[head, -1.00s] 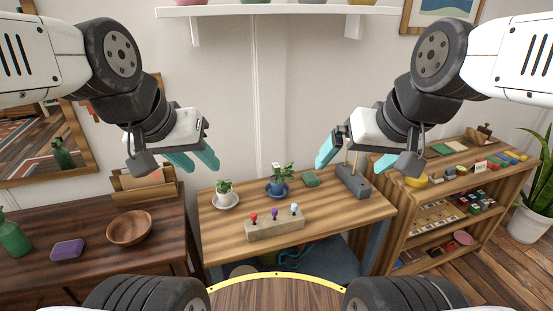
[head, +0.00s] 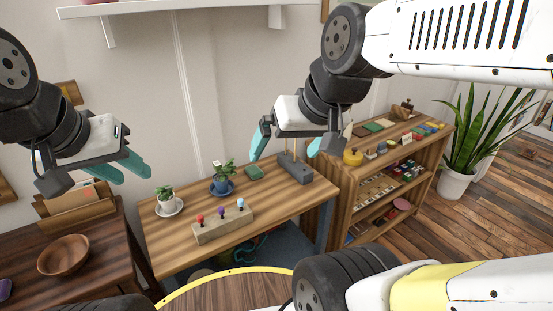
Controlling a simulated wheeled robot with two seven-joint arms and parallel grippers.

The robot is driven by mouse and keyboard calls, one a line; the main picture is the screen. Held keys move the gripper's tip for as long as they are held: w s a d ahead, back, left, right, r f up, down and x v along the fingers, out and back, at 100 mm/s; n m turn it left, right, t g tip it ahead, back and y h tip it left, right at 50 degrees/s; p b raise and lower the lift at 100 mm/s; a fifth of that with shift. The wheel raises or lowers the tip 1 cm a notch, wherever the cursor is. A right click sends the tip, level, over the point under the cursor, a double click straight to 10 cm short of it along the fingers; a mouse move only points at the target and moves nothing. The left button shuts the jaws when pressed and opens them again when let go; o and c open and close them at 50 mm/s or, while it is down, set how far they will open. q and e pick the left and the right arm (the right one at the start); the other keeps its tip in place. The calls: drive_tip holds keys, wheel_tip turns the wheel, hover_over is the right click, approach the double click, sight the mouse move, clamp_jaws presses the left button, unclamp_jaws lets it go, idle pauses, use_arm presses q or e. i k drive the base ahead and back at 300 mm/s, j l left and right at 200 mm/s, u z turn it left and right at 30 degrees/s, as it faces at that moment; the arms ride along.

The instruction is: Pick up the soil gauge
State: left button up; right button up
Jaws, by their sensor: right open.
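A pale wooden block (head: 224,226) on the plank table (head: 178,255) carries three small upright pieces: one with a red head (head: 200,219), one purple (head: 221,211) and one light blue (head: 240,203). One of these may be the soil gauge, but I cannot tell which. My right gripper (head: 290,147) is open and empty, above the table's back right part, by a grey block (head: 294,169) with thin upright rods. My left gripper (head: 124,172) hangs left of the table, apart from everything. Its teal fingers lie close together, and I cannot tell whether they are shut.
Two potted plants on saucers, one small (head: 166,198) and one in a blue pot (head: 223,184), stand behind the wooden block. A green item (head: 254,173) lies near the grey block. A dark side table with a bowl (head: 63,255) is left, a filled shelf (head: 345,205) right.

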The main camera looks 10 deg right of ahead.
sight(217, 165)
drive_tip(key=i+l, duration=0.3)
drive_tip(key=l, duration=0.15)
drive_tip(key=i+l, duration=0.35)
drive_tip(key=l, duration=0.15)
drive_tip(key=j+u, duration=0.05)
